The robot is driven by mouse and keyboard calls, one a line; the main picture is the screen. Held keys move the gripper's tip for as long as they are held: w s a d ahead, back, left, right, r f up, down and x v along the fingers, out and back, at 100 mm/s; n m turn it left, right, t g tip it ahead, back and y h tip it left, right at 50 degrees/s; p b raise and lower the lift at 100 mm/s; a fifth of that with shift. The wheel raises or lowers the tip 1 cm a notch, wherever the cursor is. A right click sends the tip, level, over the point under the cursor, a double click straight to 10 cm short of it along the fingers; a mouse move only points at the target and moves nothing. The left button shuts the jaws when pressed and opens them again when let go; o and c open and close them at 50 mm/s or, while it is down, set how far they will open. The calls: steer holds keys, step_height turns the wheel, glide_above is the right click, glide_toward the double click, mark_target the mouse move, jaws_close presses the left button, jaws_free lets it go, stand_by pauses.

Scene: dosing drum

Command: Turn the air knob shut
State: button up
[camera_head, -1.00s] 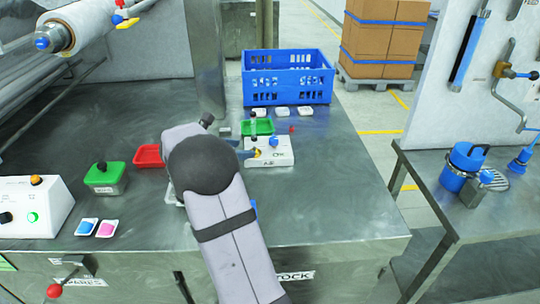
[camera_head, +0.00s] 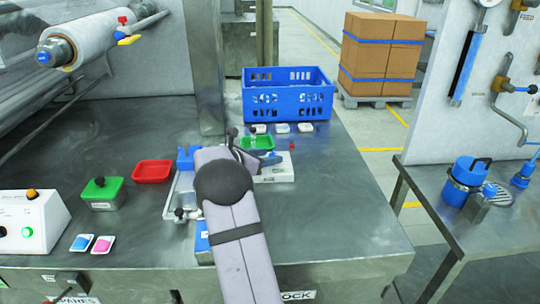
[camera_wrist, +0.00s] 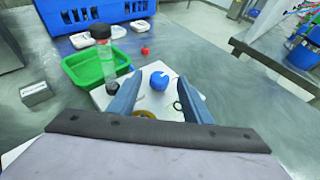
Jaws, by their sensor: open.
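A white box (camera_head: 283,175) stands on the steel table, right of my arm's end. In the wrist view its top (camera_wrist: 172,74) carries a round blue knob (camera_wrist: 158,81) with a pale mark, a brass ring (camera_wrist: 144,114) and a small dark ring. No label is readable now, so I cannot confirm which part is the air knob. My gripper (camera_wrist: 160,84) is open over the box, its two blue-grey fingers either side of the blue knob. Contact cannot be judged. In the head view the knob is largely hidden by my wrist and fingers.
A green tray (camera_wrist: 92,67) and a clear dark-capped tube (camera_wrist: 105,54) stand close left of the fingers. A small red knob (camera_wrist: 145,50) is just beyond. A blue crate (camera_head: 287,103) and white dishes stand behind. The table right of the box is clear.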

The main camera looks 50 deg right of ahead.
steer(key=shift+x, duration=0.75)
steer(key=shift+c, duration=0.4)
steer(key=c, duration=1)
steer(key=shift+r+p, duration=0.1)
steer(key=shift+p, duration=0.25)
steer(key=shift+w+r+m+g+p, duration=0.15)
steer(key=shift+r+m+g+p, duration=0.05)
steer(key=shift+m+g+p, duration=0.5)
steer(key=shift+w+d+m+g+p, duration=0.1)
steer(key=shift+w+m+g+p, duration=0.1)
steer(key=shift+m+g+p, duration=0.65)
steer(key=shift+w+d+m+g+y+p, duration=0.15)
steer(key=shift+m+g+y+p, duration=0.2)
steer(key=shift+g+p, duration=0.25)
steer(key=shift+f+m+g, duration=0.1)
steer(key=shift+m+g, duration=0.3)
steer(key=shift+g, duration=0.15)
